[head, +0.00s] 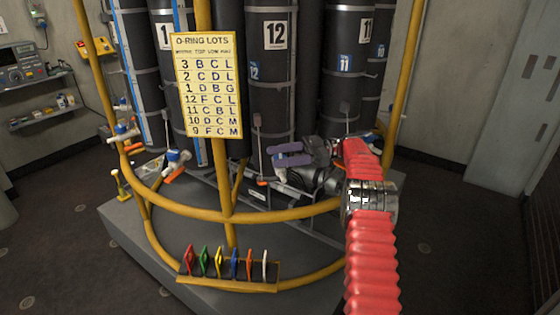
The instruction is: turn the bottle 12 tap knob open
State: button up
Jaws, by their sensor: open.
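Bottle 12 (271,100) is a tall dark cylinder with a white "12" label, standing near the middle of the rack. At its foot, a small orange piece (262,183) shows, likely part of its tap; the rest of that tap is hard to make out, partly hidden by my gripper and arm. My gripper (278,155), with purple fingers, is open in front of the bottle's lower part, slightly above and right of the orange piece. It appears empty. I cannot tell whether it touches anything.
Yellow rails (190,207) curve around the rack, with an upright post carrying a yellow O-ring lots sign (207,85). A blue-and-white tap with an orange handle (175,172) sits left. Coloured tags (235,263) stand in a front holder. Bottle 11 (346,80) stands right.

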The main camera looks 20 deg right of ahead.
notch_tip(320, 180, up, 8)
jog(key=shift+r, duration=0.15)
dwell(0.4)
jog(key=shift+d, duration=0.15)
jog(key=shift+s+d+r+m+t, duration=1.35)
jog(key=shift+s+r+m+t, duration=1.1)
jog(key=shift+r+t, duration=1.75)
jog(key=s+f+m+t+h, duration=0.5)
jog(key=f+m+t+h, duration=0.2)
jog(key=f+h, duration=0.1)
jog(key=m+h, duration=0.2)
jog(key=h, duration=0.3)
send_near(281, 157)
jog(key=s, duration=0.1)
jog(key=s+f, duration=0.1)
jog(key=s+d, duration=0.1)
jog(key=shift+s+f+n, duration=0.15)
jog(key=shift+s+n, duration=0.05)
jog(key=shift+n, duration=0.05)
